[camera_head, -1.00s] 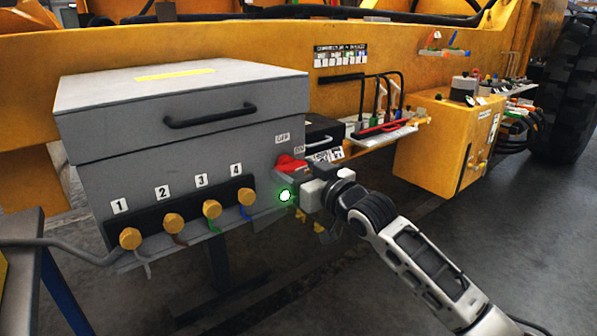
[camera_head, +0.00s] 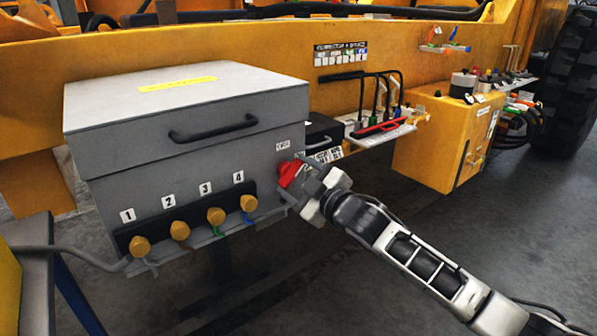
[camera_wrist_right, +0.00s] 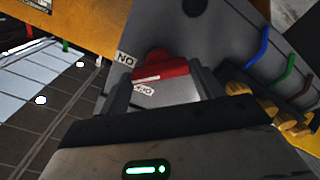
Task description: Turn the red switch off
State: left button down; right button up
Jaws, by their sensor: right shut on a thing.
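The red switch (camera_head: 288,172) is on the right end of the front of the grey box (camera_head: 120,185), below a small OFF label (camera_head: 283,146). My right gripper (camera_head: 303,180) is at the switch, with its jaws shut on the red handle and partly covering it. In the right wrist view the red handle (camera_wrist_right: 160,69) lies between the two fingers of the gripper (camera_wrist_right: 163,90). An ON label (camera_wrist_right: 125,59) shows beside it, upside down. My left gripper is not in view.
Several yellow knobs (camera_head: 180,230) numbered 1 to 4 line the box's lower front, left of the gripper. A black handle (camera_head: 213,132) sticks out above. A shelf with a red-handled tool (camera_head: 380,128) and a yellow cabinet (camera_head: 435,150) stand to the right. The floor at lower right is clear.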

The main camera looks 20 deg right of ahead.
jog(key=n+p, duration=0.1)
jog(key=n, duration=0.3)
jog(key=shift+n+p, duration=0.3)
jog(key=n+p, duration=0.1)
jog(key=n, duration=0.3)
jog(key=shift+n, duration=0.4)
jog(key=o, duration=1)
jog(key=shift+f, duration=0.1)
jog(key=shift+b+v, duration=1.2)
jog(key=shift+v, duration=6.75)
